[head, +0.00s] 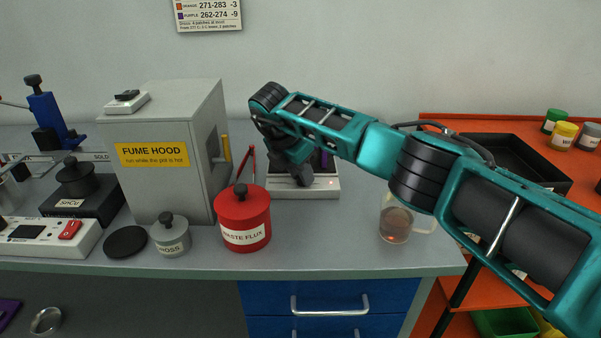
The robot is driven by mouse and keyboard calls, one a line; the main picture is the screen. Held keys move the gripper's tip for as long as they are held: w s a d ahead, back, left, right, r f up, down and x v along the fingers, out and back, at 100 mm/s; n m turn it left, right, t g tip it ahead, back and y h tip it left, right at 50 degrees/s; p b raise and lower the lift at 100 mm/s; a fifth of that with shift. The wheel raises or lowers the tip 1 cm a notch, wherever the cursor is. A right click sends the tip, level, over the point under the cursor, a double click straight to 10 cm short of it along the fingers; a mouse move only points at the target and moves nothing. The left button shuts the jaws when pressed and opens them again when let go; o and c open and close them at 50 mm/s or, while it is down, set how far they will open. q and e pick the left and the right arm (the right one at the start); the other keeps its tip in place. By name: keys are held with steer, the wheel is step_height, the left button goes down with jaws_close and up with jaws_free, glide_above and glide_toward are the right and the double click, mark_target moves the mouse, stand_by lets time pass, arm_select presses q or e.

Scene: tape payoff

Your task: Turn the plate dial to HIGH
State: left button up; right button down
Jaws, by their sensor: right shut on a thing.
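The plate (322,188) is a low white-fronted unit on the bench, right of the fume hood, with a dark top. My right arm reaches in from the right and covers much of it. My right gripper (301,177) points down at the plate's front face, shut on what appears to be the plate dial. The dial itself and its markings are hidden behind the fingers, so its setting cannot be read. My left gripper is not in view.
A red WASTE FLUX pot (243,217) stands close left of the plate, before the grey fume hood (165,185). A glass mug (395,224) of brown liquid stands right, below my arm. A black tray (509,158) is on the orange cart. Bench front centre is clear.

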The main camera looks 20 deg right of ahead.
steer(key=shift+r, duration=0.1)
steer(key=c, duration=0.9)
jaws_free()
